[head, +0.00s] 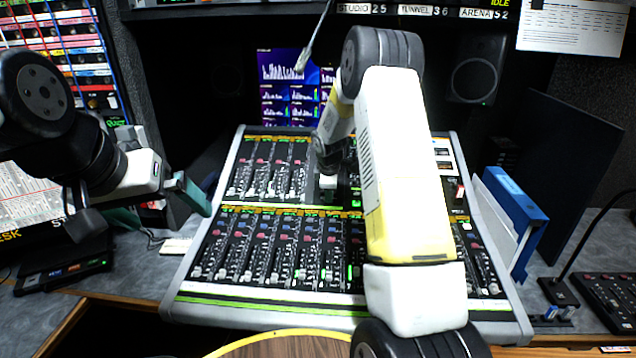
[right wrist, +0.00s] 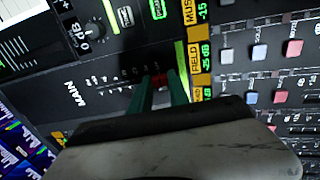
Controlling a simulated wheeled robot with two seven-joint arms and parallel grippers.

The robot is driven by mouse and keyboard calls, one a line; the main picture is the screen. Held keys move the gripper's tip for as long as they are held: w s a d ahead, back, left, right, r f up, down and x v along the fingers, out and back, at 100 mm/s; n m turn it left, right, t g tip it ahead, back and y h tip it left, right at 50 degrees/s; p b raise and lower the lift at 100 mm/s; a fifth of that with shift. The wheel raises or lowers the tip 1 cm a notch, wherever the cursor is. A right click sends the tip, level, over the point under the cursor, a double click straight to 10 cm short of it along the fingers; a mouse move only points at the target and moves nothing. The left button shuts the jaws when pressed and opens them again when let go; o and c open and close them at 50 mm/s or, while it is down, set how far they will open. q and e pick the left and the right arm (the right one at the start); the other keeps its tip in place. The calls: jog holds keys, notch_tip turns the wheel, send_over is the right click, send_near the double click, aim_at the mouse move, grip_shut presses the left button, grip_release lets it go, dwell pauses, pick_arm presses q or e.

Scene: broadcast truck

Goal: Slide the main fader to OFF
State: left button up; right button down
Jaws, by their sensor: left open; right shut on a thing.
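The main fader's red cap (right wrist: 159,80) shows in the right wrist view, in a dark panel beside the word MAIN, with scale marks along its track. My right gripper (right wrist: 161,86) has its two green fingers shut on this cap, one on each side. In the head view the right gripper (head: 329,178) is low over the middle of the mixing console (head: 215,290); my right arm hides part of the panel, and I cannot make out the cap there. My left gripper (head: 190,194) is open and empty, off the console's left edge.
Rows of other faders and knobs surround the right gripper. A screen (head: 285,75) stands behind the console, and a speaker (head: 476,72) is at the back right. A blue binder (head: 517,210) stands right of the console. A thin microphone arm hangs above.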

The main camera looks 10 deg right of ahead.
jog(key=shift+s+f, duration=0.15)
jog(key=shift+s, duration=0.1)
jog(key=c, duration=1.2)
grip_release()
jog(key=shift+a, duration=0.1)
jog(key=shift+c, duration=0.2)
jog(key=v, duration=0.7)
jog(key=shift+r, duration=0.4)
jog(key=shift+s, duration=0.2)
